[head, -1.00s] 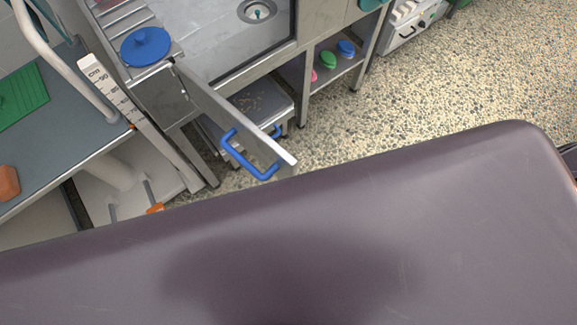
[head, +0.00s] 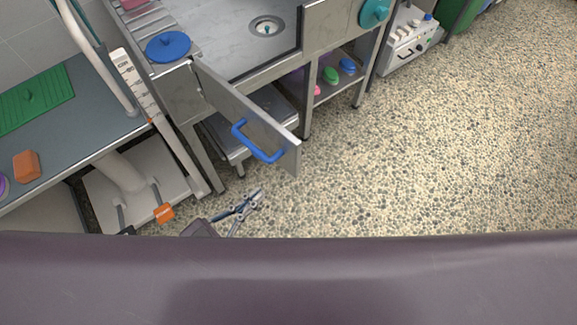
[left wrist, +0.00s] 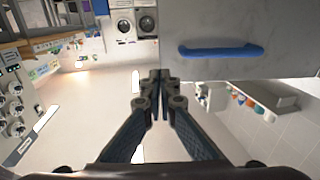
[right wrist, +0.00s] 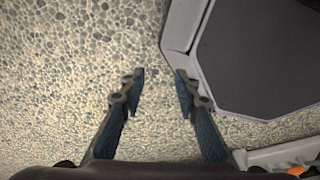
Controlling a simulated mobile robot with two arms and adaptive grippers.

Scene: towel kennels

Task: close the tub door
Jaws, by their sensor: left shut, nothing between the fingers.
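The tub door (head: 255,120) is a grey metal panel with a blue bar handle (head: 256,142). It stands swung open, out from the steel tub (head: 225,45), hinged at its left end. My left gripper (head: 257,195) is shut and empty, below the door's free end in the head view and apart from the handle. In the left wrist view, the door (left wrist: 285,25) and its blue handle (left wrist: 222,51) are at upper right, beyond the shut fingertips (left wrist: 160,76). My right gripper (right wrist: 160,74) is open and empty over the floor in the right wrist view; the head view does not show it.
A grey table (head: 70,125) with a green mat (head: 35,98) and an orange block (head: 27,166) stands at left. A blue disc (head: 168,46) lies at the tub's left end. The pebbled floor (head: 430,150) right of the door is clear.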

